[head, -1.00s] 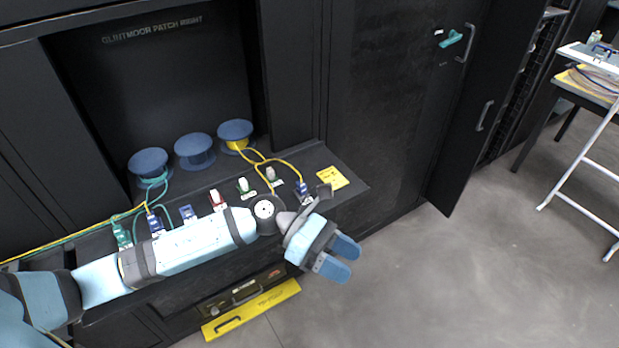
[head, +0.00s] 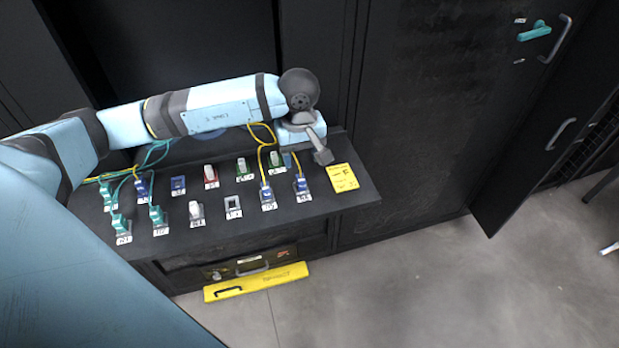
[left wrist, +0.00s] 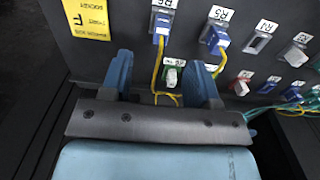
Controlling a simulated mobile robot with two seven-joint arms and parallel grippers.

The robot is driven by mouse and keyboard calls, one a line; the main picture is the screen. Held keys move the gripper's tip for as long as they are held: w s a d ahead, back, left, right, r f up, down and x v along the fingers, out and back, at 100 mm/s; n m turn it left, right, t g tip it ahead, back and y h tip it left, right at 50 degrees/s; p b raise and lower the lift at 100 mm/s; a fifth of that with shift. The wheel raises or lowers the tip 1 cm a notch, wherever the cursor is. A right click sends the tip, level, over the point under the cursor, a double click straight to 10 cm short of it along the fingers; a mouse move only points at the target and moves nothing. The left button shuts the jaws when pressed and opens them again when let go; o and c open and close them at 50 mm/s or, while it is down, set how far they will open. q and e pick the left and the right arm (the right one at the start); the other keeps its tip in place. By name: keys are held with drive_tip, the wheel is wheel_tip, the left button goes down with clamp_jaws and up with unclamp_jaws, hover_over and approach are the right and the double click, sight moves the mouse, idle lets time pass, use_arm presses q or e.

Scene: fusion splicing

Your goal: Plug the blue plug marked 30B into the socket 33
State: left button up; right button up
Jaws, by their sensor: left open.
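Two blue plugs with yellow cables stand in the front row near the right end of the ledge, the left one (head: 266,194) and the right one (head: 301,185). A third blue plug (head: 141,187), by teal cables, is at the left. I cannot read 30B or 33 on any label. An empty grey socket (head: 233,203) lies left of the yellow-cabled plugs. My left gripper (left wrist: 163,80) is open and points down over the back right of the ledge. Its fingers are on either side of a white plug in a green socket (left wrist: 173,74), seemingly not gripping it. My right gripper is not in view.
The black ledge (head: 345,209) also carries a white plug (head: 196,210), a red socket (head: 210,176), a blue socket (head: 178,185) and teal plugs (head: 157,217). Yellow cables loop close by the left gripper. A yellow card (head: 343,178) lies at the right end.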

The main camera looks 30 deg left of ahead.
sight(301, 178)
use_arm(q)
drive_tip(key=shift+w+a+r, duration=0.1)
drive_tip(key=shift+a, duration=0.1)
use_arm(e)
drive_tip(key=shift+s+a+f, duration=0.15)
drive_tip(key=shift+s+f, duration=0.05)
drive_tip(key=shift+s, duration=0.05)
use_arm(q)
drive_tip(key=shift+f+b, duration=0.3)
drive_tip(key=shift+f, duration=0.4)
wheel_tip(301, 178, down, 7)
drive_tip(key=b, duration=0.4)
drive_tip(key=shift+b, duration=0.35)
drive_tip(key=shift+f+b, duration=0.3)
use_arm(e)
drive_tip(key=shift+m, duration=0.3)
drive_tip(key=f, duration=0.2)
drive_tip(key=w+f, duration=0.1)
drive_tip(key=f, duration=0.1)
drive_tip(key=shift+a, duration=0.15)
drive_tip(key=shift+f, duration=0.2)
use_arm(q)
drive_tip(key=shift+b, duration=0.3)
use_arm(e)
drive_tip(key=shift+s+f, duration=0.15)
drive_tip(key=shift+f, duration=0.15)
